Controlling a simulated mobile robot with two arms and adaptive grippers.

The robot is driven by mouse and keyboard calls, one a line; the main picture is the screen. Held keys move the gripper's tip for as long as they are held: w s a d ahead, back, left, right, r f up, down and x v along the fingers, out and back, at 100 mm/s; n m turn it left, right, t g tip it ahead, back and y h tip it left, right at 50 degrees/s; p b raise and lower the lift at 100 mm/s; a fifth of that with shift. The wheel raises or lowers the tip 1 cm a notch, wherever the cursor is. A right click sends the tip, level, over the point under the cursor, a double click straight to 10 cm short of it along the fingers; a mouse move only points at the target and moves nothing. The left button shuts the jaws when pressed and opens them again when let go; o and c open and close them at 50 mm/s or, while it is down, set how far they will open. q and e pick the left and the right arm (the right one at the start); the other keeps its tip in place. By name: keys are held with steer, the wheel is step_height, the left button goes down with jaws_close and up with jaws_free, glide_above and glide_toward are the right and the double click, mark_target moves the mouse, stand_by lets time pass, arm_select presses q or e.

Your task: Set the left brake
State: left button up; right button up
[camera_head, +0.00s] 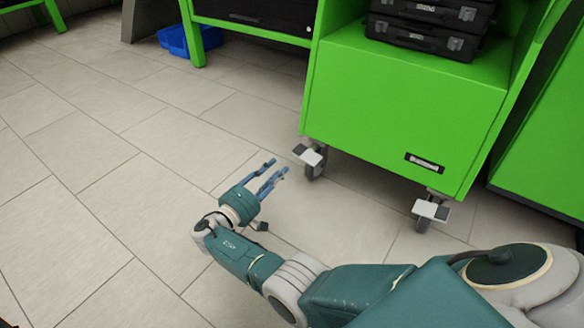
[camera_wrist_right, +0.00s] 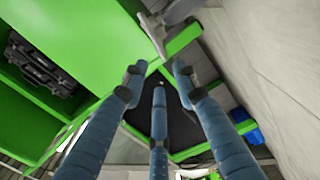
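The left brake (camera_head: 308,154) is a pale grey-white pedal on the left front caster of the green cart (camera_head: 400,110). In the right wrist view, a grey caster with a pale pedal plate (camera_wrist_right: 152,36) shows at the top, just beyond the fingertips. My right gripper (camera_head: 276,168) is low over the floor, to the left of and slightly nearer than the left caster, apart from it. Its blue fingers are spread and empty, and they also show in the right wrist view (camera_wrist_right: 158,82). My left gripper is not in view.
A second caster with a pale pedal (camera_head: 431,210) is under the cart's right front corner. Black cases (camera_head: 425,35) lie on the cart's shelf. A blue bin (camera_head: 176,41) stands at the back left. The tiled floor left of the cart is clear.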

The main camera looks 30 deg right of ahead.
mark_target(295, 154)
steer(key=b+x, duration=0.3)
steer(key=x, duration=0.7)
steer(key=shift+w+d, duration=0.1)
steer(key=shift+d, duration=0.15)
jaws_close()
